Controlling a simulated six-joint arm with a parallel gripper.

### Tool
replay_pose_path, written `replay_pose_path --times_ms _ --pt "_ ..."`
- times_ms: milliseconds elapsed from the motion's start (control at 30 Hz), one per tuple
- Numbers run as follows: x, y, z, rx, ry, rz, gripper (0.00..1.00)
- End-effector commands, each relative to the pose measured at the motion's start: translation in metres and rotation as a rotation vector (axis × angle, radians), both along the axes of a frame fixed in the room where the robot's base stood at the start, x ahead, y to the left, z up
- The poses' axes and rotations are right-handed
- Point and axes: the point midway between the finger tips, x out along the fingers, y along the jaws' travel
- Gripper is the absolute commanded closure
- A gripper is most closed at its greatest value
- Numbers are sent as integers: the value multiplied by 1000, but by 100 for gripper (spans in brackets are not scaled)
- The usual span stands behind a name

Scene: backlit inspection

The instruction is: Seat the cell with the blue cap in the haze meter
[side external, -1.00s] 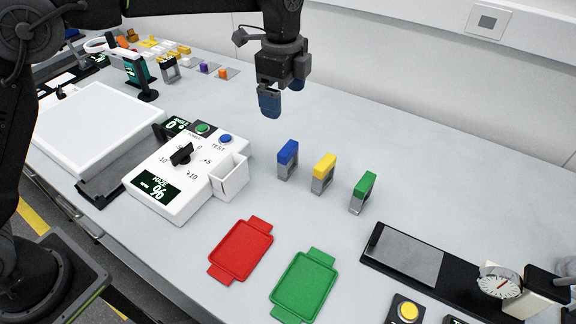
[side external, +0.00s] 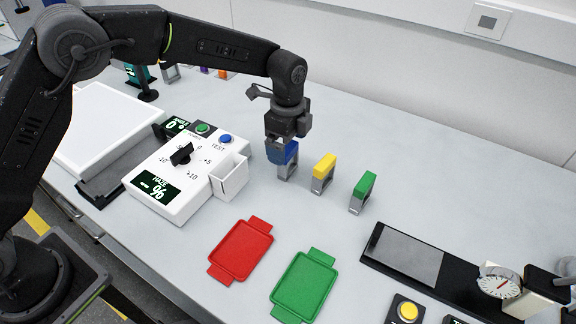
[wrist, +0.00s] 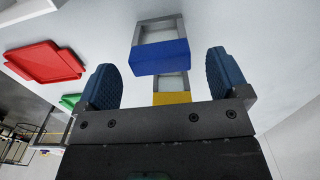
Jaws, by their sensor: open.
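The cell with the blue cap (side external: 287,154) stands upright on the table, at the left end of a row of cells. In the wrist view the blue-capped cell (wrist: 160,57) lies between my two blue finger pads, with a gap on each side. My gripper (side external: 281,153) is open, low over the blue cap, and hides part of it in the side view; it also shows in the wrist view (wrist: 165,80). The haze meter (side external: 165,185) is a white box left of the cells, with a dial, buttons and a white open-topped holder (side external: 231,178) on its right side.
A yellow-capped cell (side external: 323,172) and a green-capped cell (side external: 362,191) stand close by on the right. A red tray (side external: 241,250) and a green tray (side external: 304,285) lie in front. A black plate with a gauge (side external: 410,262) is at the right. The table behind the cells is clear.

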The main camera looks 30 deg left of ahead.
Motion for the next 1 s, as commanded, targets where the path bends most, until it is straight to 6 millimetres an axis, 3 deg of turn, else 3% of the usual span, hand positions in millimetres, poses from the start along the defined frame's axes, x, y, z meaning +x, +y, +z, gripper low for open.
replay_pose_path --times_ms 133,433,1000 --pt "0 1 -19 0 0 0 6" --pt "0 0 -23 0 -2 0 6" --pt "0 0 -23 0 -2 0 61"
